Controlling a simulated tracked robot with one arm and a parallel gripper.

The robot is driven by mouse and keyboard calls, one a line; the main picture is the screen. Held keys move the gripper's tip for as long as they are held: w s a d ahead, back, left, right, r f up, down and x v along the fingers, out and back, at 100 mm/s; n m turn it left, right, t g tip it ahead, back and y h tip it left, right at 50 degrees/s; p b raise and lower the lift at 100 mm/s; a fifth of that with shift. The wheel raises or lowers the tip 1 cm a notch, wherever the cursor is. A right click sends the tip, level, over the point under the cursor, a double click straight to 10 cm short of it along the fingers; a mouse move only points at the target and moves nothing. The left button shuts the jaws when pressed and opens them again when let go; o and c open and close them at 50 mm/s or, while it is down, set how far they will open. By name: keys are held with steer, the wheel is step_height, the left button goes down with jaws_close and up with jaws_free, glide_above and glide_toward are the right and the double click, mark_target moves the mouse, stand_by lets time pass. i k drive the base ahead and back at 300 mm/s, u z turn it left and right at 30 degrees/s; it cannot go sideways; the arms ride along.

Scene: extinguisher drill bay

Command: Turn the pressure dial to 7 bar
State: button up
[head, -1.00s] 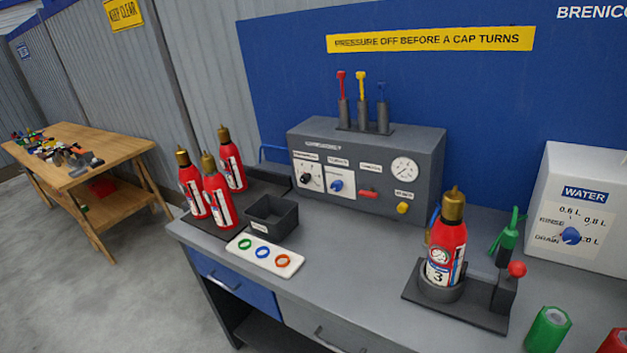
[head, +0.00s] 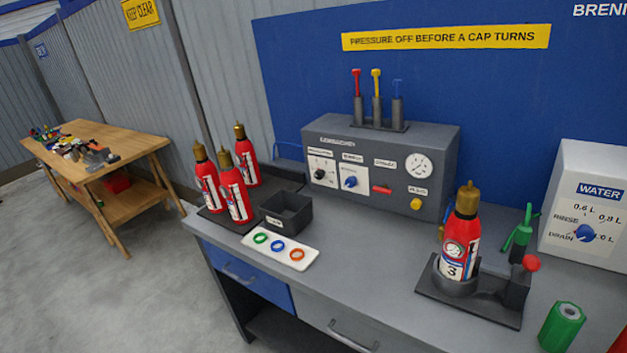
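A dark grey control box (head: 380,165) stands at the back of the grey bench. Its front carries a black knob (head: 320,175) on a white plate at the left and a blue knob (head: 350,182) on a white plate beside it. To the right are a red switch (head: 382,190), a round white gauge (head: 418,166) and a yellow button (head: 416,204). The small labels and scale marks are too small to read, so I cannot tell which knob is the pressure dial or its setting. My gripper is not in view.
On the bench (head: 375,250) stand several red extinguishers (head: 236,190), a dark bin (head: 287,211), a white ring tray (head: 280,249), an extinguisher marked 3 (head: 459,245) in a holder and a white water box (head: 590,205). Bare bench lies before the control box.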

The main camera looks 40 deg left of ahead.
mark_target(319, 175)
steer(key=z, duration=0.05)
steer(key=k, duration=0.45)
steer(key=u, duration=0.8)
steer(key=i, duration=1)
steer(key=u, duration=0.7)
steer(key=i, duration=1.6)
steer(key=z, duration=0.3)
